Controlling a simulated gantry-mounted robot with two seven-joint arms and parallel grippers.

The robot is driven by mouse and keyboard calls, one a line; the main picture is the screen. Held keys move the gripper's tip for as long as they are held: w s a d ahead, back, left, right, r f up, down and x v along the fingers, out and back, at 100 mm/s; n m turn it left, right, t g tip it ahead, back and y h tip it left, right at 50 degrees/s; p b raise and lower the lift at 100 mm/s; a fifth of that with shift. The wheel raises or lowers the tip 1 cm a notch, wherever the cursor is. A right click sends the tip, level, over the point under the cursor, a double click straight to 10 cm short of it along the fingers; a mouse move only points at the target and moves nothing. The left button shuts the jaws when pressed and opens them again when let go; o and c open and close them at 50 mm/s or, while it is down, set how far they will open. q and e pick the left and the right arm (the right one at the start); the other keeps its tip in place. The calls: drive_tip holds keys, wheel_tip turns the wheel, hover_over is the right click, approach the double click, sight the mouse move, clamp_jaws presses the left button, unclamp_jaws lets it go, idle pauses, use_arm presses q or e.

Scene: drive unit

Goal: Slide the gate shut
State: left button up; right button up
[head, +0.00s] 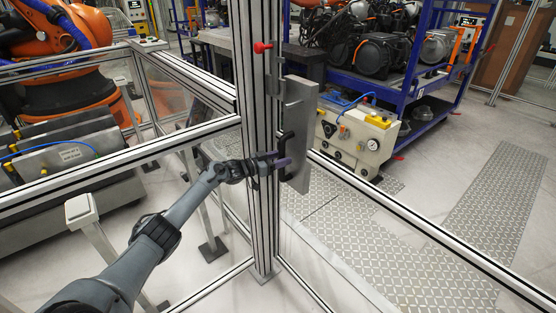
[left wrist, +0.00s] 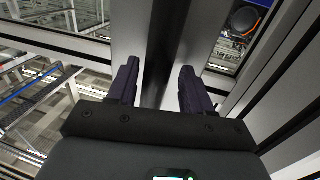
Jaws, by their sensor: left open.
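The gate's upright aluminium profiles (head: 263,205) stand in the middle of the head view. A grey metal plate (head: 300,120) with a black handle (head: 286,142) is on their right side. My left gripper (head: 283,160) is open at the handle, its purple-grey fingers reaching across the profiles. In the left wrist view the two fingers (left wrist: 160,88) are spread apart, with a dark upright bar (left wrist: 162,45) between them. I cannot tell whether the fingers touch it. My right gripper is in neither view.
Fence rails (head: 130,158) run left from the uprights, and another rail (head: 420,222) runs right. An orange robot arm (head: 70,85) stands behind the left fence. A red knob (head: 262,47) sits high on the uprights. A beige unit (head: 355,138) stands behind; the floor plates (head: 400,260) are clear.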

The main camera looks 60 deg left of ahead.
use_arm(q)
drive_tip(key=shift+s, duration=0.1)
drive_tip(key=s+a+p, duration=0.1)
drive_tip(key=s+p, duration=0.2)
drive_tip(key=s, duration=0.7)
drive_tip(key=shift+s+p, duration=0.3)
drive_tip(key=shift+a, duration=0.1)
